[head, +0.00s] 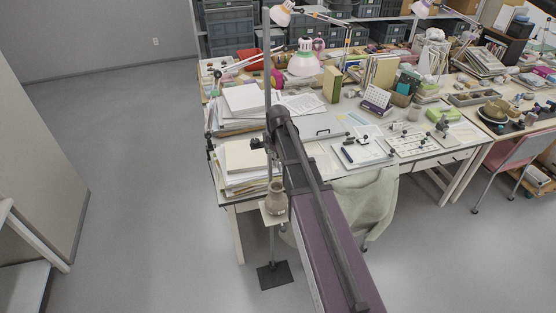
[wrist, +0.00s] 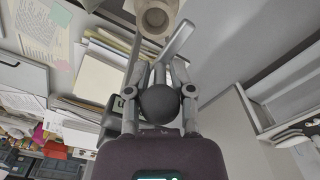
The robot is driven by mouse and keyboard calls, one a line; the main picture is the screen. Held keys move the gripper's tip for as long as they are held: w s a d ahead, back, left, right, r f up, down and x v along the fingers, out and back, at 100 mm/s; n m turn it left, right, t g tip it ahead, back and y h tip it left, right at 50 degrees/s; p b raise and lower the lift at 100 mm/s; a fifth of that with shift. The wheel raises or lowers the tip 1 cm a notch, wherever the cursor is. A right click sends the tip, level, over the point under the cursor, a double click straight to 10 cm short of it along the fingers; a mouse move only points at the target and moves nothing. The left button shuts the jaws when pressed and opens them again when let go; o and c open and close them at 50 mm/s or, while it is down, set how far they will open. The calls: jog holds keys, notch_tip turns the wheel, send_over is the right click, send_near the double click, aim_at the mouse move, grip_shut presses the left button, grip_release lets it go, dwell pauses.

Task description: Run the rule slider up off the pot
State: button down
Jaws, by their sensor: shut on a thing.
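The pot (head: 276,198) is a small brownish vessel on a pale square platform (head: 265,216) of a stand with a tall upright rod (head: 266,60). In the wrist view the pot's round mouth (wrist: 154,18) shows at the top, beyond the fingertips. The rule slider shows as a dark round knob (wrist: 158,104) between the fingers in the wrist view. My gripper (wrist: 160,92) is shut on this knob, one finger on each side. In the head view my gripper (head: 268,144) is beside the rod, above the pot. The slider's contact with the pot cannot be made out.
The stand's black base (head: 275,275) rests on the floor in front of the desk (head: 225,197). Paper stacks (head: 245,160) lie close behind the rod. A pale cloth (head: 365,205) hangs right of my arm. The floor to the left is clear.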

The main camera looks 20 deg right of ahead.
jog(key=c, duration=0.7)
grip_release()
jog(key=shift+f, duration=0.1)
notch_tip(320, 180, down, 11)
jog(key=b, duration=1.1)
notch_tip(320, 180, up, 14)
jog(key=p, duration=1.4)
jog(key=shift+r, duration=0.25)
jog(key=s+a+f+m+b, duration=0.2)
jog(key=s+f+b, duration=0.4)
jog(key=s, duration=0.3)
jog(key=s+a+f+m+b, duration=0.3)
jog(key=s+f+m+b, duration=0.1)
jog(key=s, duration=0.6)
notch_tip(320, 180, down, 2)
jog(key=shift+s+a+m+b, duration=0.2)
jog(key=shift+m+b, duration=0.2)
jog(key=shift+b, duration=0.45)
